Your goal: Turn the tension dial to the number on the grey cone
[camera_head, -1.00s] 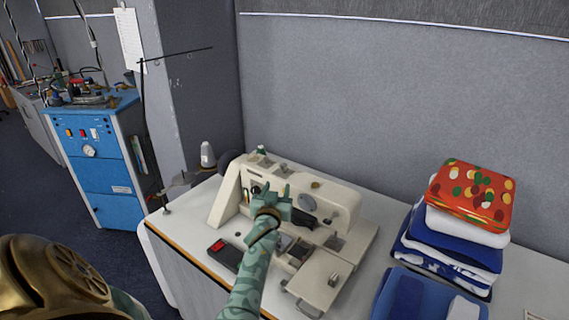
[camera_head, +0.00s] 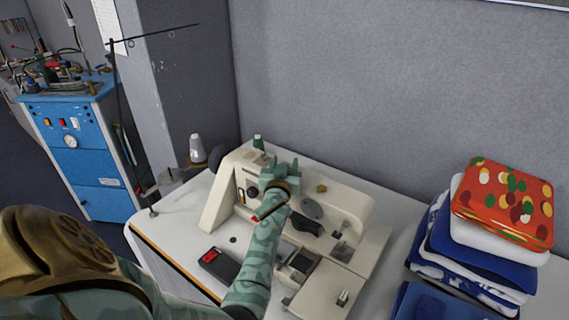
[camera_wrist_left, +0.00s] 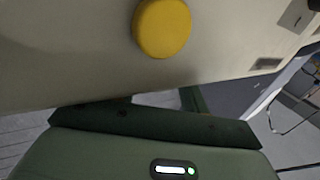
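A cream sewing machine (camera_head: 345,205) stands on the table. My left gripper (camera_head: 283,170) is over the machine's left half, its two fingers apart with nothing seen between them. A round yellow knob (camera_wrist_left: 162,27) is on a cream surface in the left wrist view, apart from my gripper's body. A small brass-coloured knob (camera_head: 321,188) shows on the machine, right of the gripper. A dark round part (camera_head: 252,191) is left of the gripper. I cannot tell which is the tension dial. A pale grey cone (camera_head: 196,149) stands behind the machine's left end; no number is readable. My right gripper is out of view.
A green spool (camera_head: 258,142) stands at the machine's back. A dark device with a red display (camera_head: 219,264) lies in front. Folded cloths (camera_head: 505,200) are stacked at right. A thin thread stand (camera_head: 120,110) rises at left. A grey partition (camera_head: 390,90) closes the back.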

